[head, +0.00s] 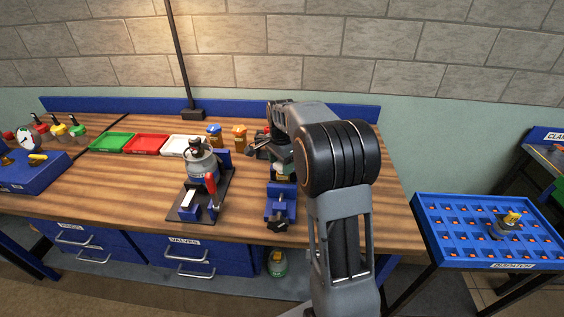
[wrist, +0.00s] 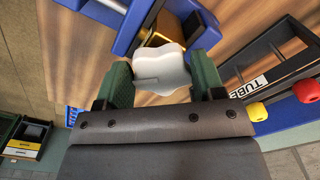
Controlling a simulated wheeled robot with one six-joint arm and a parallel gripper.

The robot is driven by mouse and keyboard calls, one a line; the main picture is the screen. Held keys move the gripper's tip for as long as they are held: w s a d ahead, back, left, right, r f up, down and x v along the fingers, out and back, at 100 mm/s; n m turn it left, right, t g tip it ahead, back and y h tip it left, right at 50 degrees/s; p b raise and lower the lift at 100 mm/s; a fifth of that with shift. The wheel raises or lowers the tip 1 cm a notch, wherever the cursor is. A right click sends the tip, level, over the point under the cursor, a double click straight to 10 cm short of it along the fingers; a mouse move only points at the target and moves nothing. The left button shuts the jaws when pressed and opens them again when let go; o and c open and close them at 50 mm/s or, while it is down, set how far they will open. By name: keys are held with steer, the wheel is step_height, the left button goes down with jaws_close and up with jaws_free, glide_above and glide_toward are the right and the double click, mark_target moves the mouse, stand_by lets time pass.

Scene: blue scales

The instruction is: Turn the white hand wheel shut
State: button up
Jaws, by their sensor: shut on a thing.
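The white hand wheel (wrist: 160,68), with a lobed rim, sits between the two green-padded fingers of my gripper (wrist: 163,80) in the wrist view. The fingers are shut on it from both sides. A brass-coloured body (wrist: 158,40) shows behind the wheel, beside blue vise parts (wrist: 203,27). In the head view, my arm reaches over the bench to the blue vise (head: 280,204) near the front edge. My arm covers much of that spot, and I cannot make out the wheel there.
Left of the vise stands a dark fixture (head: 187,207) with a grey cylinder (head: 201,163) and red-handled clamp (head: 211,184). Green (head: 112,142), red (head: 146,144) and white (head: 183,146) trays line the back. A blue dispatch rack (head: 478,253) stands right.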

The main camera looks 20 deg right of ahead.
mark_target(281, 164)
steer(key=m, duration=0.4)
steer(key=shift+w+m, duration=0.1)
steer(key=shift+m, duration=0.2)
steer(key=shift+w+d+m+p, duration=0.1)
steer(key=shift+m+p, duration=0.3)
steer(key=shift+m, duration=1.5)
steer(key=o, duration=0.9)
steer(key=shift+o, duration=0.2)
step_height(281, 164, up, 14)
steer(key=shift+f, duration=0.1)
